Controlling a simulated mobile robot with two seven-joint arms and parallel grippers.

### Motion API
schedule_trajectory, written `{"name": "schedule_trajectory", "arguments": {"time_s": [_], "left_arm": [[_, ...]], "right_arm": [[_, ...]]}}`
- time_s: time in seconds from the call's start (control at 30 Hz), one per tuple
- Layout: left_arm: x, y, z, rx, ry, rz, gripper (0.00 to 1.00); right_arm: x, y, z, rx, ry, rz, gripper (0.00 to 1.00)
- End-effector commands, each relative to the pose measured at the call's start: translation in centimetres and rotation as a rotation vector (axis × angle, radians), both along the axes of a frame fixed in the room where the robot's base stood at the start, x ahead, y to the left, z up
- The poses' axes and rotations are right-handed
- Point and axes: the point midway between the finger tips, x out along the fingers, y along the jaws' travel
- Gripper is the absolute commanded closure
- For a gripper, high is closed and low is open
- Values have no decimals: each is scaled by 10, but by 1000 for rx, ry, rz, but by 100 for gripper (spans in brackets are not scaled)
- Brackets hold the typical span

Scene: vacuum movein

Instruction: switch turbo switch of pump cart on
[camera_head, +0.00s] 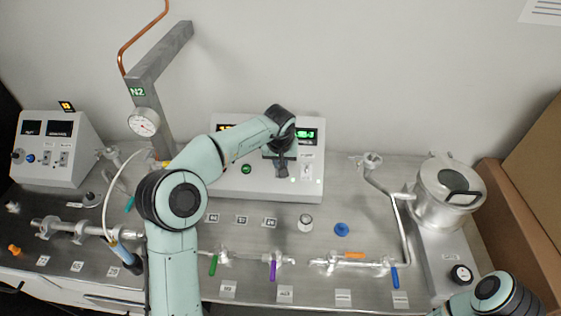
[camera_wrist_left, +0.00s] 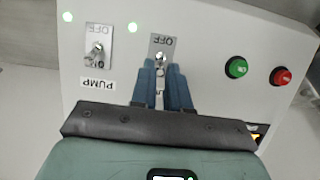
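The pump cart's white control box (camera_head: 235,186) stands at the back middle of the bench. In the left wrist view, its panel shows upside down, with two metal toggle switches between OFF and ON marks. My left gripper (camera_wrist_left: 160,68) has its two blue fingers apart, one on each side of the middle toggle switch (camera_wrist_left: 160,60). Its label is mostly covered by the fingers. I cannot tell which way this lever points or whether the fingers touch it. The other toggle switch (camera_wrist_left: 97,50) is marked PUMP. My left gripper also shows at the panel in the head view (camera_head: 282,168).
A green button (camera_wrist_left: 236,67) and a red button (camera_wrist_left: 282,75) sit beside the switch. Two small green lights (camera_wrist_left: 132,27) are lit. Pipes with coloured valve handles (camera_head: 355,256) lie in front; a metal chamber (camera_head: 445,205) stands right. My right arm shows at bottom right.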

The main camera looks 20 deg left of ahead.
Motion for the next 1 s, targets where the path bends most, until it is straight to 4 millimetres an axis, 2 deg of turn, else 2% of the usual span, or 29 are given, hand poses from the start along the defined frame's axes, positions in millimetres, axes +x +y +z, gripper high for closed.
{"name": "schedule_trajectory", "arguments": {"time_s": [0.07,0.33,0.47,0.57,0.9,1.0], "left_arm": [[1,0,2,0,-3,0,63],[0,0,1,0,0,0,63],[-2,0,9,1,-1,1,63],[-6,-2,24,-1,-2,1,63],[-27,-8,96,-1,-5,0,63],[-31,-10,112,-1,-4,-1,63]], "right_arm": [[0,0,0,0,0,0,59],[0,0,0,0,0,0,59],[0,0,0,0,0,0,59],[0,0,0,0,0,0,59],[0,0,0,0,0,0,59],[0,0,0,0,0,0,59]]}}
